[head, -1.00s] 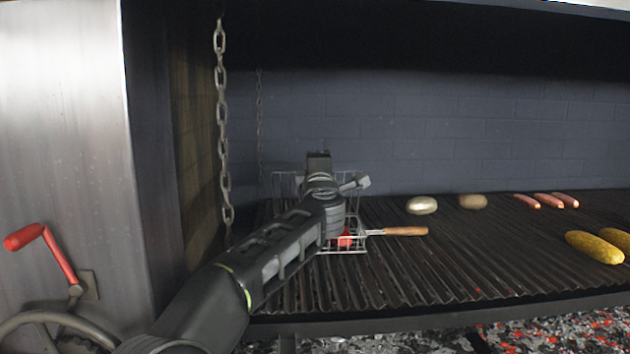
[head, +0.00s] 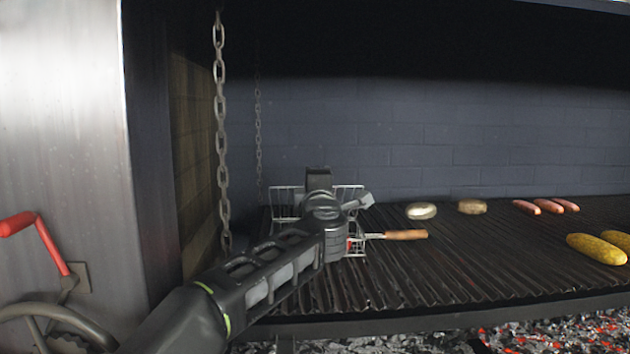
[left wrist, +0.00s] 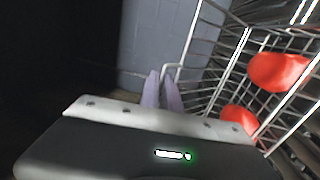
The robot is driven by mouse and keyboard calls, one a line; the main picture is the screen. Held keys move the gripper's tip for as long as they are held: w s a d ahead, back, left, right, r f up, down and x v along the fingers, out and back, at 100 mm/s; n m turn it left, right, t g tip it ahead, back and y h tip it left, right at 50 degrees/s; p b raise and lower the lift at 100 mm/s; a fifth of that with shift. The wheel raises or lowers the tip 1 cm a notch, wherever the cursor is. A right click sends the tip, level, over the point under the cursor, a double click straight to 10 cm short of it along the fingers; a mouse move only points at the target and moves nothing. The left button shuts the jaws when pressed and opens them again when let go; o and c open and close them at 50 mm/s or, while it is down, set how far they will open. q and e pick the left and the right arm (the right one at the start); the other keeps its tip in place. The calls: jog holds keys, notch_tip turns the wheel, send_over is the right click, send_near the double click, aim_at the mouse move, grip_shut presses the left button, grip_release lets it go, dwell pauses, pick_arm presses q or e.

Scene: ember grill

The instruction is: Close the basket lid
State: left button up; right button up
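The wire basket (head: 356,252) sits at the left of the grill, its wooden handle (head: 405,235) pointing right. Its wire lid (head: 285,187) stands raised at the back, partly hidden by my left arm; its exact angle cannot be told. Red food (left wrist: 280,72) lies inside the basket wires. My left gripper is over the basket, its fingertips hidden in the head view. In the left wrist view, the left gripper (left wrist: 161,76) has its pale fingers close together beside a bent wire end, with nothing clearly between them. My right gripper is not in view.
Two round pale foods (head: 422,211), several sausages (head: 540,206) and corn cobs (head: 597,248) lie on the grill grate (head: 450,270) to the right. A chain (head: 221,130) hangs at the left near my arm. A brick wall (head: 450,150) stands behind.

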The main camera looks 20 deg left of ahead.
pick_arm(q)
jog(key=shift+o, duration=0.6)
jog(key=b+v, duration=0.2)
jog(key=v, duration=0.5)
jog(key=shift+s+d, duration=0.2)
jog(key=shift+s, duration=0.15)
jog(key=shift+f, duration=0.15)
